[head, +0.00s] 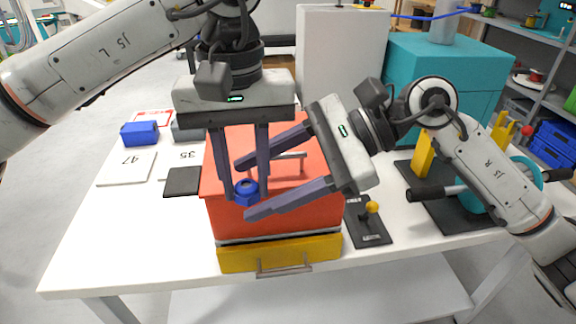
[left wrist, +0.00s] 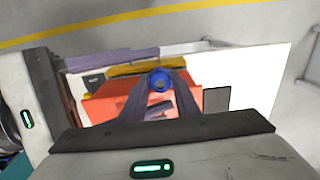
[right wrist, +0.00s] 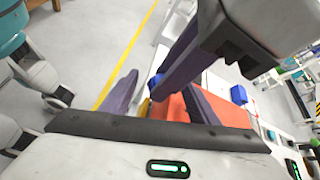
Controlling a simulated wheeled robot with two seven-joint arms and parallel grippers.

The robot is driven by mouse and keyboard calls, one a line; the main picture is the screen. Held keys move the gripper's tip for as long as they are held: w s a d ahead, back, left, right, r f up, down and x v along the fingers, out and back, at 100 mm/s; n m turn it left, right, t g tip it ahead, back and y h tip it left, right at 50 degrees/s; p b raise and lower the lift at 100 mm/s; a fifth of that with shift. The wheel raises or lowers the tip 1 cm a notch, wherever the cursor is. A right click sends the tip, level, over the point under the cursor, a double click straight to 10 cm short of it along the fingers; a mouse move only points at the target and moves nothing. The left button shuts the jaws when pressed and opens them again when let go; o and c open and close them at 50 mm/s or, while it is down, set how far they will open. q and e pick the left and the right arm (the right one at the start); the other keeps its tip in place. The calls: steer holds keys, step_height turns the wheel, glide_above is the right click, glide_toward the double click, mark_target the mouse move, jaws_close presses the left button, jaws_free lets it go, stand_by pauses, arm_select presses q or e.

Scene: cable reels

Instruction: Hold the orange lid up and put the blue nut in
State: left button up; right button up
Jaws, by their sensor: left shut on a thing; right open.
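The blue nut (head: 246,188) is held between the fingertips of my left gripper (head: 243,194), above the orange box. It also shows in the left wrist view (left wrist: 160,79) and, partly hidden by a left finger, in the right wrist view (right wrist: 153,83). My right gripper (head: 241,190) is wide open, its fingers reaching in from the right, one on each side of the nut in the picture; contact is not visible. The orange lid (head: 318,172) lies closed and flat on top of the box; its grey handle (head: 291,157) is partly behind the right fingers.
A yellow drawer (head: 300,262) with a grey handle forms the box's base. White cards (head: 126,169), a blue block (head: 139,132) and a dark pad (head: 183,181) lie left. A black plate with a yellow knob (head: 372,207) and a teal reel stand (head: 470,195) stand right. The front-left tabletop is clear.

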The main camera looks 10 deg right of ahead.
steer(key=shift+a+f, duration=0.25)
steer(key=shift+a, duration=0.2)
steer(key=c, duration=1)
steer(key=o, duration=1)
